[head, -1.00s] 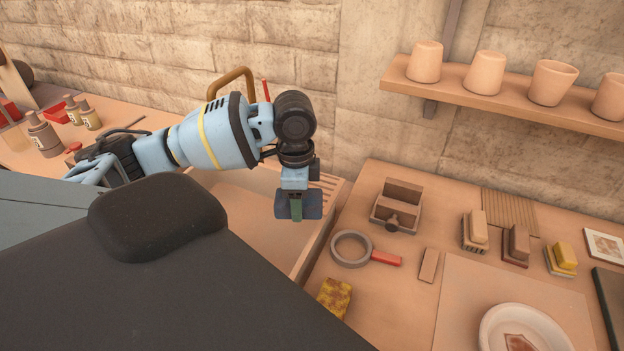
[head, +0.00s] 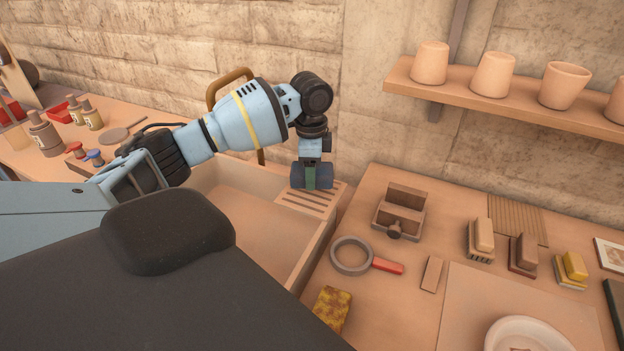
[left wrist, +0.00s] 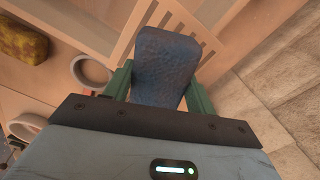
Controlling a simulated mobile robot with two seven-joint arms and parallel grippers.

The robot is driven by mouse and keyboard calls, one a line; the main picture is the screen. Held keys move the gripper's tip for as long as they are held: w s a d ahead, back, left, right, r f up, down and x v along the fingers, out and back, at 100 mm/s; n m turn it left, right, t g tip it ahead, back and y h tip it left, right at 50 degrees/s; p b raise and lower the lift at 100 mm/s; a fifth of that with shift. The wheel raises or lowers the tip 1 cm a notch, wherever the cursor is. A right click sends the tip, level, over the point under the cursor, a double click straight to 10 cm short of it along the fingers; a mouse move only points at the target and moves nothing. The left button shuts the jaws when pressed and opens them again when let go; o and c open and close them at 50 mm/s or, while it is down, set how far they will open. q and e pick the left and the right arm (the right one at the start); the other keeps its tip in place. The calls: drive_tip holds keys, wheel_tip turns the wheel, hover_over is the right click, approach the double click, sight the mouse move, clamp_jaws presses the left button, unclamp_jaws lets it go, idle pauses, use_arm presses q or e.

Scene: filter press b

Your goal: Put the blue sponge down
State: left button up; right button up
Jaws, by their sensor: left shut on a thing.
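The blue sponge (head: 325,176) is held in my left gripper (head: 311,178), above or at the slatted drainboard (head: 300,198) at the far right corner of the sink. In the left wrist view the sponge (left wrist: 162,62) stands between the two green fingers of my left gripper (left wrist: 160,88), which press on its sides. Slats show just beyond it. I cannot tell whether the sponge touches the drainboard. My right gripper is not in view.
The sink basin (head: 262,232) is open and empty where visible. A yellow sponge (head: 332,306), a magnifier-like ring with red handle (head: 387,266) and a wooden block stand (head: 400,212) lie on the right table. A shelf with several cups (head: 495,75) hangs above.

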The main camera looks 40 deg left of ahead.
use_arm(q)
drive_tip(key=shift+w+a+f, duration=0.1)
drive_tip(key=shift+f, duration=0.8)
drive_tip(key=shift+w+a+f, duration=0.1)
drive_tip(key=shift+f, duration=0.8)
drive_tip(key=shift+d+f, duration=0.1)
drive_tip(key=o, duration=1)
drive_tip(key=shift+c, duration=0.2)
wheel_tip(320, 180, up, 12)
drive_tip(key=shift+r+p, duration=0.15)
drive_tip(key=shift+p, duration=0.15)
